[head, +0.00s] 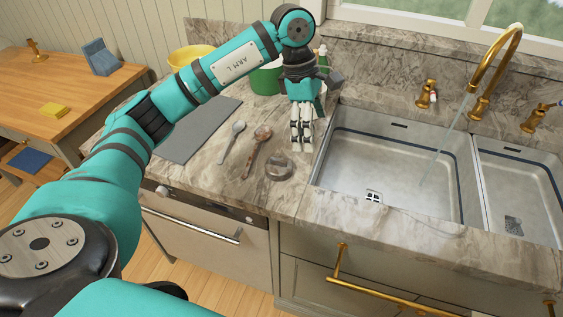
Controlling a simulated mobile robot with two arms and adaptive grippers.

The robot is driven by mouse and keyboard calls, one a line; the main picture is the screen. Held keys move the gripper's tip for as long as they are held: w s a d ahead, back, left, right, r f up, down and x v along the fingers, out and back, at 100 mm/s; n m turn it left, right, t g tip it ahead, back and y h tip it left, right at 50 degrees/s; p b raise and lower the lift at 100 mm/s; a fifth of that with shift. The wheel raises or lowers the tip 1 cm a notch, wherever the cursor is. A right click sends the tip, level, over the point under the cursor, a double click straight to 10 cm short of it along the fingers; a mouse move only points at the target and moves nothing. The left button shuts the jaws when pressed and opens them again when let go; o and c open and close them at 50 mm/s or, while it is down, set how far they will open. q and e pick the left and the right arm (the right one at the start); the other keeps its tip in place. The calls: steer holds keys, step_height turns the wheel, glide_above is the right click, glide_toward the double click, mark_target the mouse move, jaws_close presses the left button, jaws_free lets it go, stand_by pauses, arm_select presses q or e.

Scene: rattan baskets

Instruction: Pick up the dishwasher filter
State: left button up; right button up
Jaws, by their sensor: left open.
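A small round grey object (279,167), which looks like the dishwasher filter, sits on the marble counter near its front edge, left of the sink. My left gripper (302,147) points down over the counter, behind and slightly right of this object. Its pale fingers are open and appear apart from the object, with nothing seen between them. The exact height of the fingertips above the counter is hard to tell. My right gripper is not in view.
A wooden spoon (257,146) and a grey spoon (232,138) lie left of the round object, beside a grey mat (203,131). A green pot (265,80) and a yellow bowl (189,57) stand behind. The sink (400,170) opens on the right, below a brass faucet (484,98).

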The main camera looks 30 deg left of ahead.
arm_select(q)
steer(key=a+r+y, duration=0.2)
steer(key=a+y, duration=0.1)
steer(key=a, duration=0.5)
steer(key=p, duration=0.3)
glide_above(278, 159)
steer(key=d, duration=0.1)
steer(key=shift+n, duration=0.3)
step_height(278, 159, down, 10)
steer(key=shift+w+f, duration=0.1)
steer(key=shift+w, duration=0.05)
steer(key=shift+f, duration=0.55)
steer(key=shift+f+p, duration=0.3)
steer(key=shift+p, duration=0.2)
steer(key=f, duration=0.1)
steer(key=f+p, duration=0.2)
steer(key=shift+s+a+f, duration=0.25)
steer(key=shift+a+f, duration=0.05)
steer(key=shift+a, duration=0.1)
steer(key=shift+f, duration=0.5)
steer(key=c, duration=1.4)
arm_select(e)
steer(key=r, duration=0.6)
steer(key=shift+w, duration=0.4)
